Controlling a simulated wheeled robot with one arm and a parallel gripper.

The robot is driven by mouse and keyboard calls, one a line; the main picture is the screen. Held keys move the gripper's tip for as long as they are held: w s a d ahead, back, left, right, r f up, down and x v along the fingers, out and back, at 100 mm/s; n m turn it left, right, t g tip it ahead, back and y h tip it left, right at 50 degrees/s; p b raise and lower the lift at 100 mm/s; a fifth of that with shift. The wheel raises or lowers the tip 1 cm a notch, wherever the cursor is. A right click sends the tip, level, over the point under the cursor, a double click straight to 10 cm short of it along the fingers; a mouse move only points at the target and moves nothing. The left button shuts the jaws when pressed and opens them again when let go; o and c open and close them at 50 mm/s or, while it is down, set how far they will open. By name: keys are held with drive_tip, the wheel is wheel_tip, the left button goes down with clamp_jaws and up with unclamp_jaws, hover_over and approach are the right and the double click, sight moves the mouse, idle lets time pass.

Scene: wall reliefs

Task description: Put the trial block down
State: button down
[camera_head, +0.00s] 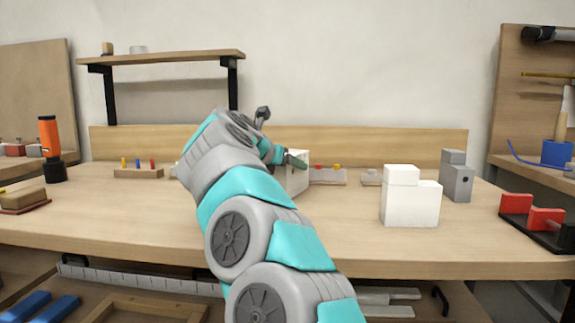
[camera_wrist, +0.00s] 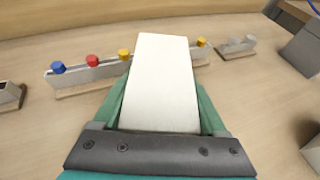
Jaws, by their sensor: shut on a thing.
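A plain pale block, taken as the trial block (camera_wrist: 160,75), is between the two green fingers of my gripper (camera_wrist: 158,105) in the wrist view. My gripper is shut on it. In the head view the trial block (camera_head: 298,182) shows at the middle of the workbench, partly hidden by my arm. My gripper (camera_head: 288,159) is mostly hidden there too. I cannot tell whether the block's underside touches the bench top (camera_head: 345,235).
Behind the block is a low rack with coloured knobs (camera_wrist: 92,73). A white stepped block (camera_head: 410,207) and a grey block (camera_head: 457,180) stand to the right. A small peg holder (camera_head: 138,172) is at the left. The bench front right of my arm is clear.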

unclamp_jaws()
drive_tip(key=shift+r, duration=0.15)
drive_tip(key=v, duration=1.2)
